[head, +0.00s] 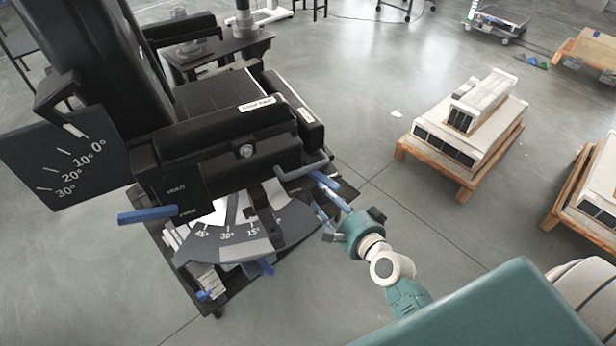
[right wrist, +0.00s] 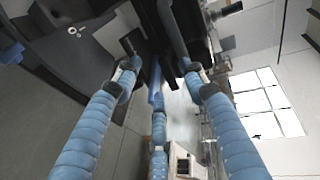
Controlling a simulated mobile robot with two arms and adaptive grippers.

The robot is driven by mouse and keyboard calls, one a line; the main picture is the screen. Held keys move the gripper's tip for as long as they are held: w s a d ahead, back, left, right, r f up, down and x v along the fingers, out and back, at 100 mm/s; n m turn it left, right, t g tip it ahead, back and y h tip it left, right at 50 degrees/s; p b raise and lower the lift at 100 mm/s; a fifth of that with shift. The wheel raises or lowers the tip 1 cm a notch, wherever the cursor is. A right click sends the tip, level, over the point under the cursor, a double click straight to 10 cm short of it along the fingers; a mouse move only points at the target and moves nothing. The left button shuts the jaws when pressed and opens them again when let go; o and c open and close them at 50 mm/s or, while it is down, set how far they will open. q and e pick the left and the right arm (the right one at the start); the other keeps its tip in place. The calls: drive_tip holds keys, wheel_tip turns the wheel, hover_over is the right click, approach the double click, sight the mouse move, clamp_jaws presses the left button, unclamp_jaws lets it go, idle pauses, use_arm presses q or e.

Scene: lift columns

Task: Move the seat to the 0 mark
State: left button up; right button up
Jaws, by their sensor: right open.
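The black seat (head: 210,95) has a tall backrest (head: 95,50) at the upper left of the head view. A dark plate (head: 62,165) beside it reads 0° to 30°, with a white mark (head: 75,130) near the 0° end. Below, a grey curved scale (head: 215,245) shows 15°, 30° and a further mark. A dark arm (head: 265,215) crosses it near 15°, hiding part. My right gripper (head: 318,194) is at the seat's right side, beside a grey bent handle (head: 305,168). In the right wrist view its blue fingers (right wrist: 160,75) are spread; contact is unclear. My left gripper is out of view.
A blue lever (head: 147,214) sticks out at the seat's front left. Low wooden platforms with white and black loads stand to the right, one nearer the middle (head: 468,165). Open grey floor lies between them and the seat.

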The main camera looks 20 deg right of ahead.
sight(308, 171)
drive_tip(key=shift+m+t, duration=0.3)
drive_tip(key=r+x, duration=0.1)
drive_tip(key=x, duration=0.6)
drive_tip(key=r+x, duration=0.1)
drive_tip(key=x, duration=0.2)
drive_tip(key=shift+w+d+r, duration=0.1)
drive_tip(key=shift+w+r, duration=0.1)
drive_tip(key=shift+w, duration=0.4)
clamp_jaws()
